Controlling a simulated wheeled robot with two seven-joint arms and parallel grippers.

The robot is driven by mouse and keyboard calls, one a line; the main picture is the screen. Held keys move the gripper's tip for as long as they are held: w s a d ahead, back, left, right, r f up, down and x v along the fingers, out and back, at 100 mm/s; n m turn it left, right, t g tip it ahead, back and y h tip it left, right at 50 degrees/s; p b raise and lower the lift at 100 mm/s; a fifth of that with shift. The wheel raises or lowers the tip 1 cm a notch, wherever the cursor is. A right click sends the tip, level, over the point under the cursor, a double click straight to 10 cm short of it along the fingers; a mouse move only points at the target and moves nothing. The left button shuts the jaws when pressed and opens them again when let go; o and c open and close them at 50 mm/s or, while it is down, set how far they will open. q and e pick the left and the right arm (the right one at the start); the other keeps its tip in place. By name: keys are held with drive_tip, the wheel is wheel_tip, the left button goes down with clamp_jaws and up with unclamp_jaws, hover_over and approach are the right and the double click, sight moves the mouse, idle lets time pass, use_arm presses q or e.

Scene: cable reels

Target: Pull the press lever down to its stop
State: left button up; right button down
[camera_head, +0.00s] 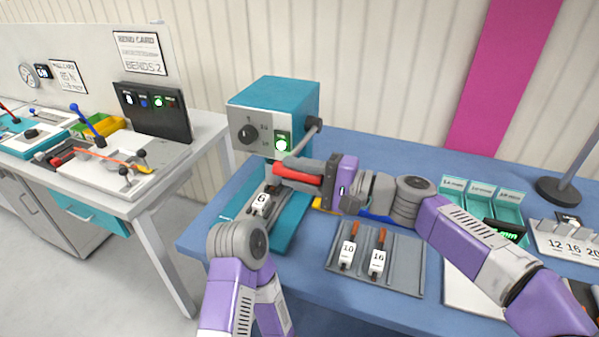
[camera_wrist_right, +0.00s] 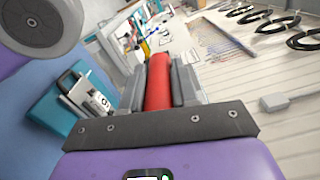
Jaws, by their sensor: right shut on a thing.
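The press (camera_head: 275,105) is a teal box with a grey front, a black knob and a lit green indicator, at the back left of the blue table. Its grey lever rod (camera_head: 302,140) slopes down from a pivot at the box's right side to a red grip (camera_head: 287,173). My right gripper (camera_head: 312,177) is shut on this red grip, reaching in from the right. In the right wrist view the red grip (camera_wrist_right: 159,82) lies between the two grey fingers. A die marked 6 (camera_head: 260,204) sits in the press base below. My left arm shows at the bottom, but its gripper does not.
A grey tray (camera_head: 411,261) with dies marked 10 and 16 lies in front of my right arm. Teal bins (camera_head: 480,201) and a rack marked 12, 16, 20 (camera_head: 568,240) are at the right. A separate white bench (camera_head: 150,197) stands at the left.

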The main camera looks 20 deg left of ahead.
sight(322, 181)
drive_tip(key=c, duration=0.9)
unclamp_jaws()
drive_tip(key=shift+w+f, duration=0.1)
drive_tip(key=shift+f, duration=0.25)
drive_tip(key=shift+o, duration=0.2)
drive_tip(key=shift+r, duration=0.1)
drive_tip(key=d, duration=0.7)
drive_tip(key=shift+w+d+p, duration=0.2)
drive_tip(key=shift+d+p, duration=0.1)
drive_tip(key=shift+p, duration=0.1)
